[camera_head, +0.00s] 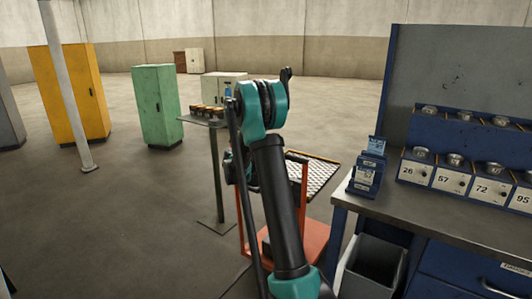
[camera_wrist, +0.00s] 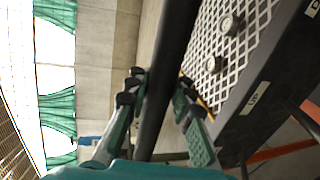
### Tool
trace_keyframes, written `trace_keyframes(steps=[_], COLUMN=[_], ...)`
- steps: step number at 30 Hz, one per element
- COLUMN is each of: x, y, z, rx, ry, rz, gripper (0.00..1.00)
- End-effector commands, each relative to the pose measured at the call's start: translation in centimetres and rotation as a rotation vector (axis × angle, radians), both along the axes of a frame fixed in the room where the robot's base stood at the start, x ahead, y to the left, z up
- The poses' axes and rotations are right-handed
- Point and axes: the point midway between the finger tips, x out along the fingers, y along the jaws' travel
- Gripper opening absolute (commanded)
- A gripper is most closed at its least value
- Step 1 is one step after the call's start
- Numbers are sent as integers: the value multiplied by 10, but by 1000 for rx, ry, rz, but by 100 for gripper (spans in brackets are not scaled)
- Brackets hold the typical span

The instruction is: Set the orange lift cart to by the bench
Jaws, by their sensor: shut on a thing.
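The orange lift cart (camera_head: 316,241) stands on the floor left of the bench (camera_head: 420,215), partly hidden behind my arm. It has an orange base and uprights and a mesh-topped platform. I cannot tell how wide the gap to the bench is. In the wrist view, the cart's mesh platform (camera_wrist: 262,38) and a dark side panel with white labels are close on the right. My gripper (camera_wrist: 160,95) is shut on a dark bar (camera_wrist: 165,70), which looks like the cart's handle. In the head view my arm hides most of the grip.
A small stand (camera_head: 217,180) with several items is just left of the cart. A grey bin (camera_head: 375,265) sits under the bench. A green cabinet (camera_head: 157,105), a yellow cabinet (camera_head: 70,95) and a pale post (camera_head: 68,90) are further left. Open floor lies left and behind.

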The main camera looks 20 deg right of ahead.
Motion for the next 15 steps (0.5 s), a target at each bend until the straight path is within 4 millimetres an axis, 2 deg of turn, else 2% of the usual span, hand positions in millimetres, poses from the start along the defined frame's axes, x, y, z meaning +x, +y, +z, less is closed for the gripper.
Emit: trace_keyframes(steps=[1,2,7,15], x=[-1,-1,0,0], y=[-1,-1,0,0], z=[1,1,1,0], rx=[-2,-2,-2,-1], ry=[0,0,0,-1], rz=[-2,-2,-1,0], gripper=[0,21,42,44])
